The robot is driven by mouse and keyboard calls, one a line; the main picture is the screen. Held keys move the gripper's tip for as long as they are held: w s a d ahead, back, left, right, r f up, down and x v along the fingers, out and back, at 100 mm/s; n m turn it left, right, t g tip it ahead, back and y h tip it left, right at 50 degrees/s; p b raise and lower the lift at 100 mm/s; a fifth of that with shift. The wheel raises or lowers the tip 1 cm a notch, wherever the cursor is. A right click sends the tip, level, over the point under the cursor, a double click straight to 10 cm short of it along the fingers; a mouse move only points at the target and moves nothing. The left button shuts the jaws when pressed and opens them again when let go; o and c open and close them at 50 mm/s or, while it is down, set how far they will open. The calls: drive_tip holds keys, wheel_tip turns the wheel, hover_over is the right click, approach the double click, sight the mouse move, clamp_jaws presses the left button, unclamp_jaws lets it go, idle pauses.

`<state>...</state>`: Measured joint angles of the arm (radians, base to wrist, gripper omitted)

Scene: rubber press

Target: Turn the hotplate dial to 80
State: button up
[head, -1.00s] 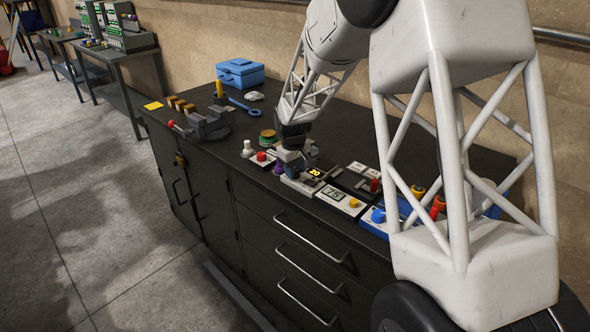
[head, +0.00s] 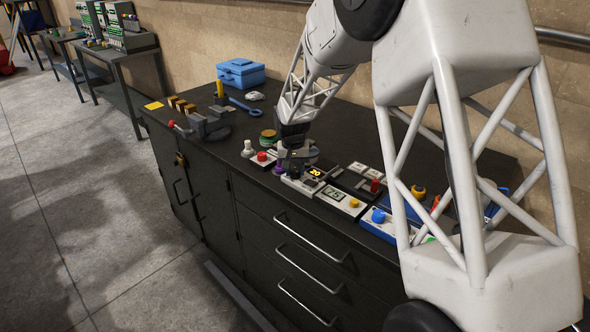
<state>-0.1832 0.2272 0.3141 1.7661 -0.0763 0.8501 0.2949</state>
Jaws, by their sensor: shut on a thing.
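My gripper (head: 292,168) points down at the light-coloured unit (head: 305,187) near the bench's front edge. It is shut on a small dark dial (head: 294,173), which the fingers partly hide. Just right of the dial, a dark display (head: 315,172) shows yellow digits that look like 20. The dial's own marking is too small to read.
A purple knob (head: 278,168) stands close left of the fingers, with a red-button box (head: 262,158) beyond it. Right of the unit are a panel reading about 75 with a yellow knob (head: 353,203) and a blue unit (head: 385,228). A blue toolbox (head: 240,73) stands at the back.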

sight(294, 170)
idle(0.3)
drive_tip(key=o, duration=0.9)
drive_tip(key=shift+r, duration=0.1)
drive_tip(key=shift+a+r, duration=0.2)
drive_tip(key=shift+r, duration=3.6)
